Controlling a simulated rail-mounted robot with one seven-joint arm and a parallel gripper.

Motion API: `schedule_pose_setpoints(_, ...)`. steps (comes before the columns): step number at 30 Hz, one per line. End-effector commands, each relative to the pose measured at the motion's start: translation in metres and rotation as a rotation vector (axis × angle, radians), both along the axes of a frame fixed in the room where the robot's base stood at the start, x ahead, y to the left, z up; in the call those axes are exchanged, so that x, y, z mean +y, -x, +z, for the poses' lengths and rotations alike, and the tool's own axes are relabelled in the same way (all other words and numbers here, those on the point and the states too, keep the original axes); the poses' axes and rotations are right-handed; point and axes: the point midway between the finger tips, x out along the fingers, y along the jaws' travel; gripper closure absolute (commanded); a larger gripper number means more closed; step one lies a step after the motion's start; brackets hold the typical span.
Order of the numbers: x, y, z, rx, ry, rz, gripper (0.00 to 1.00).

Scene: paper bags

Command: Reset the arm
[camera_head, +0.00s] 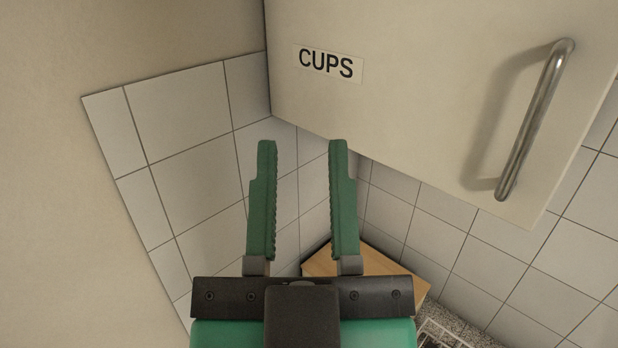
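My gripper (303,145) is in the middle of the view, with its two green fingers pointing up in the picture. The fingers are spread apart and nothing is between them. The fingertips lie in the picture just below the lower left corner of a cream cabinet door. I cannot tell how far the gripper is from the door.
The cabinet door (420,90) fills the upper right, with a "CUPS" label (328,64) and a metal bar handle (536,120). White tiled walls (190,110) meet behind the gripper. Below are a wooden box or board (378,264) and a wire rack (440,333) on a speckled counter.

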Motion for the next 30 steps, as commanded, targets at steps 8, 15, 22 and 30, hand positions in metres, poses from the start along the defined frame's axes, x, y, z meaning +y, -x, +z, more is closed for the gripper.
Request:
schedule_pose_setpoints(8, 0.000, 0.000, 0.000, -0.001, 0.000, 0.001, 0.70)
schedule_pose_setpoints(15, 0.001, 0.000, 0.067, 0.001, -0.006, 0.008, 0.70)
schedule_pose_setpoints(22, 0.002, 0.000, 0.153, 0.002, -0.017, 0.021, 0.70)
schedule_pose_setpoints(30, 0.002, -0.001, 0.147, 0.005, -0.019, 0.022, 0.70)
